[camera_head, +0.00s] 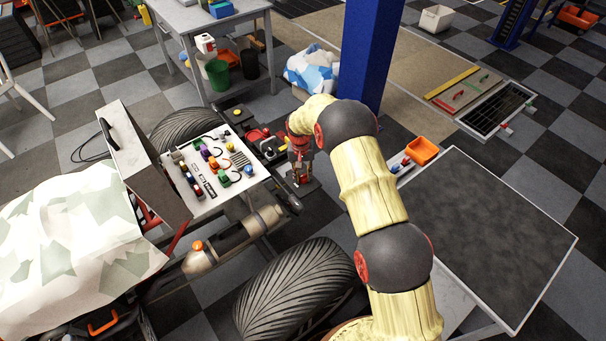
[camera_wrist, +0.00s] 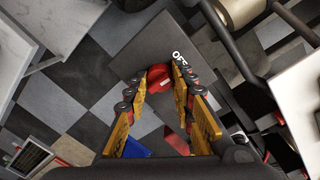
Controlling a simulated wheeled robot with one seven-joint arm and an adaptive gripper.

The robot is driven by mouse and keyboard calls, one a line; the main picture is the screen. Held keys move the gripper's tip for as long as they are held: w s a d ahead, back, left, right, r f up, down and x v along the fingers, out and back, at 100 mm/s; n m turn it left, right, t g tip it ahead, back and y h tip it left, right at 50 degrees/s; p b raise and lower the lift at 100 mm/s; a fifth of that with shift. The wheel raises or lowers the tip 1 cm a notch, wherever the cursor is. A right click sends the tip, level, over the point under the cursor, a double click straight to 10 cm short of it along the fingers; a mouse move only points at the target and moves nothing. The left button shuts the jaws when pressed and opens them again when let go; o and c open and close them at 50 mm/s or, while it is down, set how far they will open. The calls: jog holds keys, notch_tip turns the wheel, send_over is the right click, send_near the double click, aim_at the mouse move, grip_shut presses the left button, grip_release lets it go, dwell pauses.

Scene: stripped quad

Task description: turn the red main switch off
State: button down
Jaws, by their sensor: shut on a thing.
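The red main switch (camera_wrist: 158,76) sits on a dark grey plate (camera_wrist: 138,52) in the wrist view. White letters, which look like OFF (camera_wrist: 180,60), are printed on the plate just beside the switch. My gripper (camera_wrist: 160,88) has its yellow fingers around the red switch, shut on it. In the head view my gripper (camera_head: 301,174) reaches down to the plate (camera_head: 311,186) beside the stripped quad. There the fingers mostly hide the switch, so its turn angle is hard to read.
A panel (camera_head: 205,160) with several coloured controls stands left of my gripper. The quad's large tyre (camera_head: 295,290) is in front, and a blue post (camera_head: 370,50) rises behind. A dark-topped table (camera_head: 490,230) with an orange bin (camera_head: 422,151) near its corner is at right.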

jog(key=shift+w+n, duration=0.1)
jog(key=shift+n, duration=0.5)
jog(key=c, duration=1.5)
grip_release()
jog(key=shift+r, duration=0.1)
notch_tip(320, 180, up, 12)
jog(key=shift+a, duration=0.3)
